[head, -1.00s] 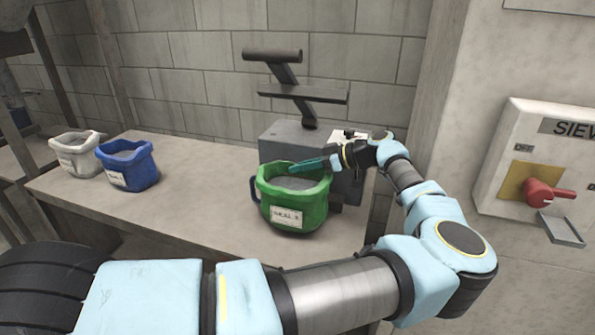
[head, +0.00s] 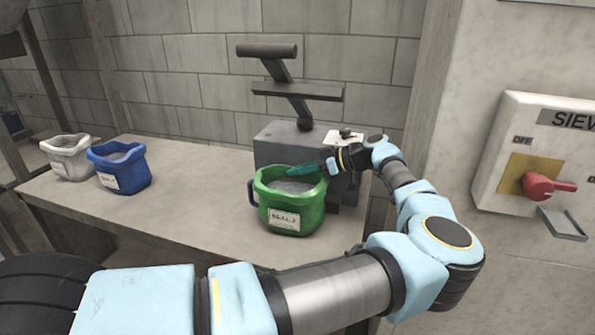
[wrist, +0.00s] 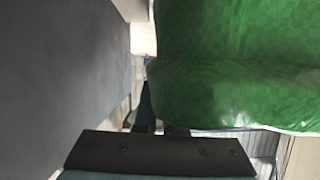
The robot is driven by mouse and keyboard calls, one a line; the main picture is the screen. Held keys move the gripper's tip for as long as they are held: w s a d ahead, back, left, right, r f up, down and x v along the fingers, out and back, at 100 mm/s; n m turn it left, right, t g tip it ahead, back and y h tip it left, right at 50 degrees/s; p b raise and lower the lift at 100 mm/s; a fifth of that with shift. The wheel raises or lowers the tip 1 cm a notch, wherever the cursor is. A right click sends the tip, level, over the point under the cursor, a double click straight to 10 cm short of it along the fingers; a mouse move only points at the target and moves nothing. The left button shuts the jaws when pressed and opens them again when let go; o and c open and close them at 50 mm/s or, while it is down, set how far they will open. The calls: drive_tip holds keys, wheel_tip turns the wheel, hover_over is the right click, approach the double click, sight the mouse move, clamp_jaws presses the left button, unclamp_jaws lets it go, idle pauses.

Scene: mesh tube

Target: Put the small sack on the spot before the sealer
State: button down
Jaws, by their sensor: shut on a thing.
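A green sack (head: 292,213), open at the top, filled with grey matter and bearing a white label, is upright on or just above the table in front of the grey sealer (head: 277,143). My gripper (head: 309,167) reaches from the right and is shut on the sack's back right rim. In the wrist view the green sack (wrist: 235,65) fills the upper right, and a grey surface, likely the sealer (wrist: 65,70), fills the left. The fingertips are partly hidden by the sack. Whether the sack's bottom touches the table cannot be told.
A blue sack (head: 122,177) and a white sack (head: 68,158) stand on the left of the table (head: 190,205). The table between them and the green sack is clear. A switch box with a red handle (head: 541,186) is on the right wall.

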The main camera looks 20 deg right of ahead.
drive_tip(key=c, duration=0.9)
unclamp_jaws()
wheel_tip(320, 180, up, 10)
drive_tip(key=b, duration=0.4)
drive_tip(key=shift+s+a, duration=0.1)
